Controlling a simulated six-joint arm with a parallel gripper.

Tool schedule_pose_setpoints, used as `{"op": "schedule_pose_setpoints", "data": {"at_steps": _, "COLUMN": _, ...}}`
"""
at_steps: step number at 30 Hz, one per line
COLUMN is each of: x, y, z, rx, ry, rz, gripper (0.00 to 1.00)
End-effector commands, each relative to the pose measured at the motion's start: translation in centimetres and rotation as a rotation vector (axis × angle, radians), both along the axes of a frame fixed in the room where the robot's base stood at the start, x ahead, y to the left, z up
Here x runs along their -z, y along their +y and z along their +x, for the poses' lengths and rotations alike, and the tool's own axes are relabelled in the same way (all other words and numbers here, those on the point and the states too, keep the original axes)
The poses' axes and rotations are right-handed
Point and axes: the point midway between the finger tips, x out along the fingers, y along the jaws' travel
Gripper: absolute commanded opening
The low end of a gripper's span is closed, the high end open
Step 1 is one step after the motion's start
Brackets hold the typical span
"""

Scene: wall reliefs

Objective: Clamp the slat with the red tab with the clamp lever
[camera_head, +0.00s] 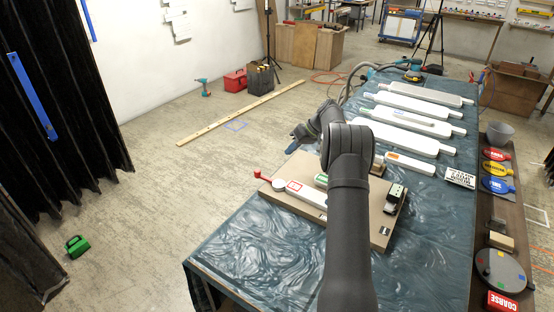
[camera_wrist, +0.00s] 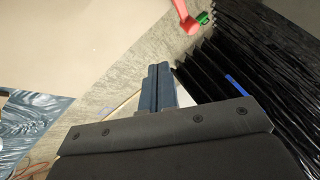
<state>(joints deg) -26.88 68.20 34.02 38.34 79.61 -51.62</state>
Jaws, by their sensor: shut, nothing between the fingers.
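A tan board (camera_head: 350,223) lies on the cloth-covered table. On it is a long white slat (camera_head: 312,196) with a red-framed square label; my arm hides its right part. A red lever with a rounded end (camera_head: 264,177) sticks out past the board's left edge, beside a white round piece. The red lever also shows at the top of the wrist view (camera_wrist: 184,16). I cannot tell a separate red tab. My gripper (camera_head: 296,142) is above and behind the board, clear of the lever. Its blue-grey fingers (camera_wrist: 158,88) are together and empty.
A black and green block (camera_head: 395,198) stands at the board's right side. Several white slats (camera_head: 415,117) lie farther back on the table. A small white sign (camera_head: 460,178) stands to the right. The cloth at the front left (camera_head: 250,240) is clear.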

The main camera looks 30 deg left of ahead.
Motion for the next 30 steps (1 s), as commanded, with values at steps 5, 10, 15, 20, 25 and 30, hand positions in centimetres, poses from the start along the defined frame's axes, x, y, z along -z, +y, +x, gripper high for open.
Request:
{"op": "schedule_pose_setpoints", "data": {"at_steps": 5, "x": 2.4, "y": 1.7, "z": -0.9, "rx": -0.005, "ry": 0.002, "rz": -0.002, "gripper": 0.0}}
{"op": "schedule_pose_setpoints", "data": {"at_steps": 10, "x": 5.4, "y": 3.8, "z": -1.9, "rx": -0.007, "ry": 0.001, "rz": -0.002, "gripper": 0.0}}
{"op": "schedule_pose_setpoints", "data": {"at_steps": 15, "x": 7.4, "y": 5.6, "z": -3.1, "rx": -0.008, "ry": -0.002, "rz": -0.001, "gripper": 0.0}}
{"op": "schedule_pose_setpoints", "data": {"at_steps": 20, "x": 7.2, "y": 6.3, "z": -4.9, "rx": -0.006, "ry": -0.004, "rz": -0.001, "gripper": 0.0}}
{"op": "schedule_pose_setpoints", "data": {"at_steps": 25, "x": 7.3, "y": 6.8, "z": -6.0, "rx": -0.004, "ry": -0.003, "rz": -0.001, "gripper": 0.0}}
{"op": "schedule_pose_setpoints", "data": {"at_steps": 30, "x": 7.2, "y": 6.9, "z": -6.1, "rx": -0.003, "ry": -0.005, "rz": -0.001, "gripper": 0.0}}
